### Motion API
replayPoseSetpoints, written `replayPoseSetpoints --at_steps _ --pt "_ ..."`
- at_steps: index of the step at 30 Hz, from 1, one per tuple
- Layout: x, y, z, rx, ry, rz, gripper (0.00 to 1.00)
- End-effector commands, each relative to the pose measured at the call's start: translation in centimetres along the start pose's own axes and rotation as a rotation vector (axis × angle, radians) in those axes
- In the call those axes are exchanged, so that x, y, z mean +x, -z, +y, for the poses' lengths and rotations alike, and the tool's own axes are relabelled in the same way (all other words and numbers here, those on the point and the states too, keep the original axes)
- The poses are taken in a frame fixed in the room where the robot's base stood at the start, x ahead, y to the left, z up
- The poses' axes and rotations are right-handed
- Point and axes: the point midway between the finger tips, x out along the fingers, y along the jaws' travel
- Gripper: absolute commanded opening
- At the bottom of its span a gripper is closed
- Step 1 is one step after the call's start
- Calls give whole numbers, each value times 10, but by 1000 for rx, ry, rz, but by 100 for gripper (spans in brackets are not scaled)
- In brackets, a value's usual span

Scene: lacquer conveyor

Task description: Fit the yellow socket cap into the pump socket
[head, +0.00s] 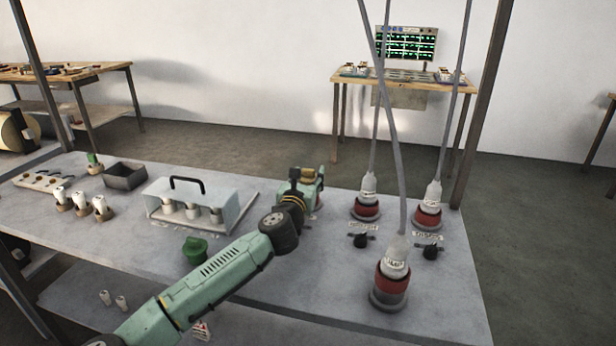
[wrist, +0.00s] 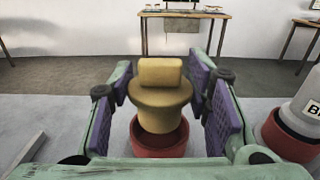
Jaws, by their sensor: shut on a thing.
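The yellow socket cap (wrist: 160,95) is upright between the two purple pads of my gripper (wrist: 168,100) in the wrist view. My gripper is shut on it. A red socket ring (wrist: 158,140) sits directly under the cap; its label is not visible, so I cannot confirm it is the pump socket. The cap's narrower lower part overlaps the ring's opening in this view; I cannot tell whether it is inside or just above. In the head view my gripper (head: 304,182) is over the middle of the bench, left of the plugged sockets, and mostly hides the cap.
Three cabled plugs stand in red sockets to the right, the nearest plug (head: 396,250) at the front. Small black knobs (head: 361,241) are beside them. A cover with a black handle (head: 215,195), a green piece (head: 194,249) and a dark tray (head: 125,176) lie left.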

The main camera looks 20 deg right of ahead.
Motion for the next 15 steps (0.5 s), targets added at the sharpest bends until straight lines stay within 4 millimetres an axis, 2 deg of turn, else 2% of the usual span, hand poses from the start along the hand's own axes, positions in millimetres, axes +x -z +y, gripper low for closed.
replayPoseSetpoints --at_steps 15 --pt "0 9 0 0 0 0 21"
